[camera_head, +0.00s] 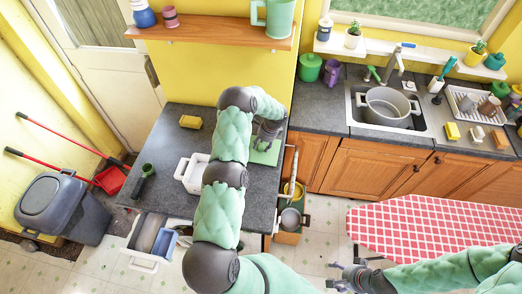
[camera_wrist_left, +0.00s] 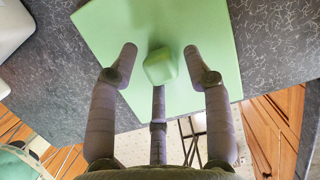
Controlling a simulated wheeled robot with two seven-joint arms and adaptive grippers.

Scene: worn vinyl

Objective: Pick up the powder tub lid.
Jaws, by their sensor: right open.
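A small green faceted block-like piece, which looks like the powder tub lid (camera_wrist_left: 160,66), lies on a light green board (camera_wrist_left: 105,30) in the left wrist view. The board also shows on the grey counter in the head view (camera_head: 262,156), where my gripper and arm hide much of it and I cannot make out the lid. My left gripper (camera_wrist_left: 163,62) is open above the board, with fingers apart on both sides of the lid and a third finger below it in the picture. No finger clearly touches it. My right gripper (camera_head: 345,277) is open and empty near the checked table.
The sink with a pot (camera_head: 388,106) is to the right. A red checked table (camera_head: 440,222) stands front right.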

